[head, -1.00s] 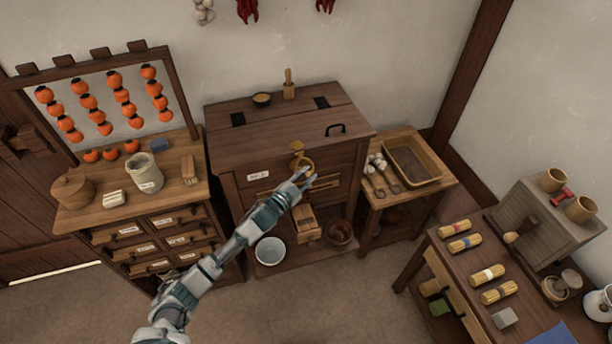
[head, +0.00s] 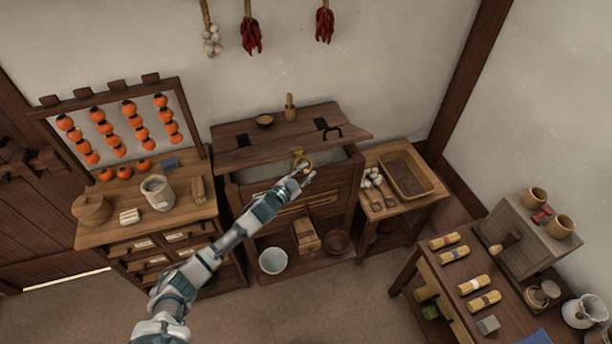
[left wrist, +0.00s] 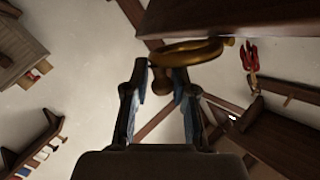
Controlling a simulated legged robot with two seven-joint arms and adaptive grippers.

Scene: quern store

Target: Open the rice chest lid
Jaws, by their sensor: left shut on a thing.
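The rice chest (head: 340,184) is a dark wooden chest against the wall. Its lid (head: 285,141) is tilted up at the front, and a gap beneath it shows a pale grey inside. A brass ring (head: 300,158) hangs at the lid's front edge. My left gripper (head: 305,174) is shut on this ring. In the left wrist view the ring (left wrist: 185,53) sits at the fingertips (left wrist: 160,78), below a dark wooden edge. My right gripper is in neither view.
A small bowl (head: 265,121) and a wooden pestle-like piece (head: 290,108) stand on the chest's rear top. A drawer cabinet (head: 185,225) stands left, a small table with a tray (head: 408,178) right. A white bowl (head: 272,261) sits on the low shelf.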

